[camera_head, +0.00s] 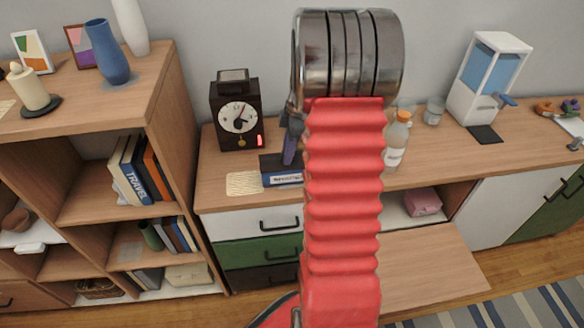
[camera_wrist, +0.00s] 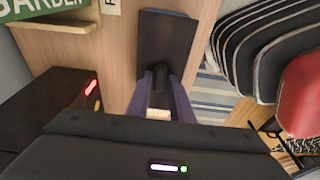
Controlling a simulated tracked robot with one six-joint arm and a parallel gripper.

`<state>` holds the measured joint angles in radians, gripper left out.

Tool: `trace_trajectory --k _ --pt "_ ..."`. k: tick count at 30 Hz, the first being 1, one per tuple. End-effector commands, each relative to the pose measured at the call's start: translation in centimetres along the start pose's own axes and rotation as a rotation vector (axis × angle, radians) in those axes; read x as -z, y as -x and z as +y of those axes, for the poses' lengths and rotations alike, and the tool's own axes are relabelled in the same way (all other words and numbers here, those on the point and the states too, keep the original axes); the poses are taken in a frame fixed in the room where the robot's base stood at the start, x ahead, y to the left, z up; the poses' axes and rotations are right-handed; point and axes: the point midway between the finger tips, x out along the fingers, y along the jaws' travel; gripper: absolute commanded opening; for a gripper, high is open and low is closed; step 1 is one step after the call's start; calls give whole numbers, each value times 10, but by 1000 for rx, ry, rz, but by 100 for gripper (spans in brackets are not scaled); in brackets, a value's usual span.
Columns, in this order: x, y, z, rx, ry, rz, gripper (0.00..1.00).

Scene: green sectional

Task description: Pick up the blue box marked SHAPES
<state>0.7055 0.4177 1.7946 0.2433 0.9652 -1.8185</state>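The blue box (camera_head: 275,178) lies on the wooden desktop in front of the clock, with a white label on its front too small to read. My arm hides its right end. My gripper (camera_head: 290,152) points down over the box, its fingers overlapping it in the picture. In the wrist view, a dark-topped box with a blue edge (camera_wrist: 168,40), apparently the same one, lies just beyond the fingertips. My two purple fingers (camera_wrist: 161,82) show with a dark piece between their tips. I cannot tell whether they touch the box or are closed.
A dark clock (camera_head: 236,118) stands behind and left of the box, close to my gripper. A pale woven patch (camera_head: 244,183) lies left of the box. A bottle (camera_head: 397,140) stands right of my arm.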

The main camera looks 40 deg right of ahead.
Motion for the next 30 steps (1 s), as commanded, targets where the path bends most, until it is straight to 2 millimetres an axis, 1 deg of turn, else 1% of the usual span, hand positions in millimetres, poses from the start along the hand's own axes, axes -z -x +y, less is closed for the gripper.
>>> trace_trajectory --k 1,6,17,30 --pt "0 -2 -2 5 -1 0 11" --pt "-1 -2 -2 5 -1 0 0" --pt "-1 0 -1 3 -1 -1 0" --pt "2 14 0 -1 0 0 0"
